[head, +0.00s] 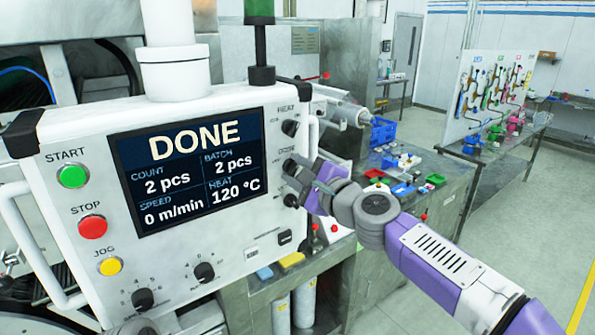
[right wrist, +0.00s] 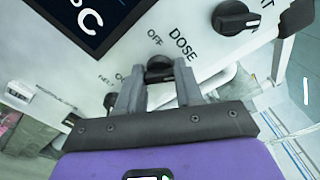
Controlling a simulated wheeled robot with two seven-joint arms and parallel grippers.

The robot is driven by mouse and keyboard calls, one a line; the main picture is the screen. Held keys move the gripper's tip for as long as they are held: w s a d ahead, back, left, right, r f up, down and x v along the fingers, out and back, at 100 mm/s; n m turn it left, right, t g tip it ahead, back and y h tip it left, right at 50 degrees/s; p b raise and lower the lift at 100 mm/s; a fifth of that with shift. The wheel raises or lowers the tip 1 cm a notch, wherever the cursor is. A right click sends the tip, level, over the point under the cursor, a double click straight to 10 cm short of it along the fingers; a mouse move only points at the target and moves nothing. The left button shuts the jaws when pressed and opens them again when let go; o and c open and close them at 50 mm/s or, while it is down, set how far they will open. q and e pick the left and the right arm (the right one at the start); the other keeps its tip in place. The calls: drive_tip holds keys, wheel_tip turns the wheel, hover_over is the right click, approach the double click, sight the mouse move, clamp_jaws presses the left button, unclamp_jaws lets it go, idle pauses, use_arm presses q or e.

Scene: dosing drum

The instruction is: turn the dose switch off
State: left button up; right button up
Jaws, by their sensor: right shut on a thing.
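The dose switch (right wrist: 160,67) is a black rotary knob on the white control panel, below the words OFF and DOSE in the right wrist view. My right gripper (right wrist: 158,78) is shut on it, one grey finger on each side. The fingers hide part of the knob, and I cannot tell which way its pointer faces. In the head view my right gripper (head: 297,172) is at the panel's right edge, below the heat knob, and largely hides the switch.
The heat knob (head: 290,127) sits above the gripper and another black knob (head: 291,200) just below it. The screen (head: 188,172) reads DONE. Start, stop and jog buttons are at the left. A bench with small parts (head: 405,185) stands behind my right arm.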

drive_tip(key=shift+n, duration=0.3)
drive_tip(key=n+b, duration=0.1)
drive_tip(key=n, duration=0.4)
drive_tip(key=shift+f+n+b, duration=0.1)
drive_tip(key=shift+n+b, duration=0.2)
drive_tip(key=shift+b, duration=0.1)
drive_tip(key=n+b, duration=0.1)
drive_tip(key=n, duration=0.4)
drive_tip(key=shift+b, duration=0.4)
drive_tip(key=shift+n, duration=0.4)
drive_tip(key=o, duration=1)
drive_tip(key=shift+o, duration=0.2)
